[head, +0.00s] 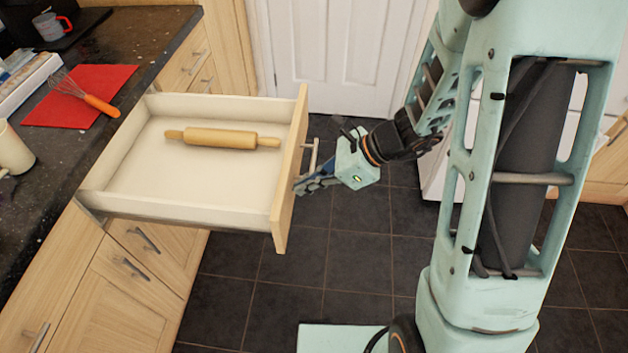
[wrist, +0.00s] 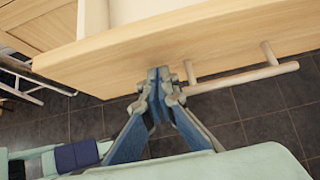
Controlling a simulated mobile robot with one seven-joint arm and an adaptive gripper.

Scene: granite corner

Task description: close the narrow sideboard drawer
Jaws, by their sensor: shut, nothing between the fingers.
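The drawer (head: 130,170) is pulled far out of the wooden sideboard under the dark counter, with a pale interior and a light wood front (head: 287,190). A rolling pin (head: 222,138) lies inside it. The bar handle (head: 311,158) is on the drawer's outer face and also shows in the wrist view (wrist: 240,78). My gripper (head: 298,187) is shut and empty, with its fingertips at the outer face, beside the handle. In the wrist view my gripper (wrist: 158,80) is close to the front panel, left of the handle; whether it touches the panel is hard to tell.
Closed cabinet fronts (head: 120,290) lie below the drawer. Dark tiled floor (head: 300,270) is open in front.

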